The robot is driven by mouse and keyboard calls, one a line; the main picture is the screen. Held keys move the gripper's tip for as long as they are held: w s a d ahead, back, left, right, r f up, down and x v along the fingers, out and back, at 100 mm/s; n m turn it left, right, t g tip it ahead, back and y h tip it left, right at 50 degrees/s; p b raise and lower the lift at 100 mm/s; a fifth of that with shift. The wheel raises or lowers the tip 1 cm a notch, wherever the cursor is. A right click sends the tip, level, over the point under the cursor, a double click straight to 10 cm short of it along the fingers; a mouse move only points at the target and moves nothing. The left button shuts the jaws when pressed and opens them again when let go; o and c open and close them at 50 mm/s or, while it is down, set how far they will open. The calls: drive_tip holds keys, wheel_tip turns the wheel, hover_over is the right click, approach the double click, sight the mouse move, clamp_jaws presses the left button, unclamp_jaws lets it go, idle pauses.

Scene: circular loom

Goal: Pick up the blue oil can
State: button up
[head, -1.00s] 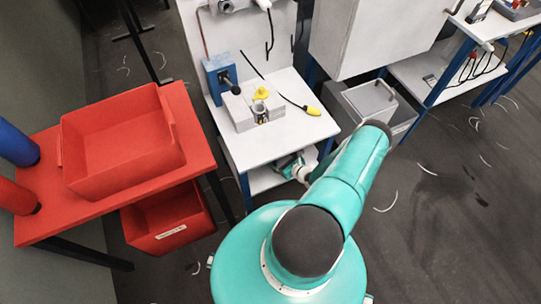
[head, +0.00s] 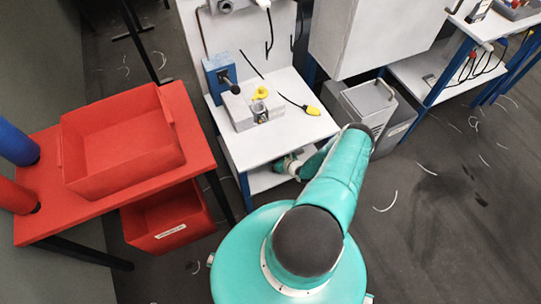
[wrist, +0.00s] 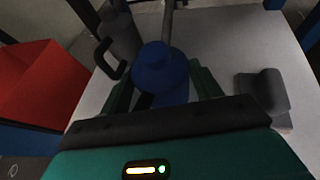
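The blue oil can (wrist: 162,72) stands upright in the middle of the wrist view, on a pale shelf (wrist: 225,40). A grey rod-like shape, perhaps its spout, rises above it. My gripper (wrist: 163,88) has its green fingers on either side of the can, and they look spread, with the can between them. The can's lower part is hidden behind my gripper body. In the head view, my arm reaches under the white table (head: 270,145) to its lower shelf (head: 262,182). The can and fingertips are hidden there.
In the wrist view, a dark can with a handle (wrist: 120,38) stands close on the left and a grey block (wrist: 265,92) on the right. A red bin (wrist: 40,90) is further left. The tabletop (head: 240,150) overhangs the shelf.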

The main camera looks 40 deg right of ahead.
drive_tip(key=shift+r, duration=0.15)
drive_tip(key=shift+r, duration=0.6)
wheel_tip(320, 180, up, 2)
drive_tip(key=s, duration=1.8)
drive_tip(key=o, duration=0.6)
drive_tip(key=shift+a, duration=0.1)
drive_tip(key=c, duration=1.1)
drive_tip(key=shift+r, duration=0.1)
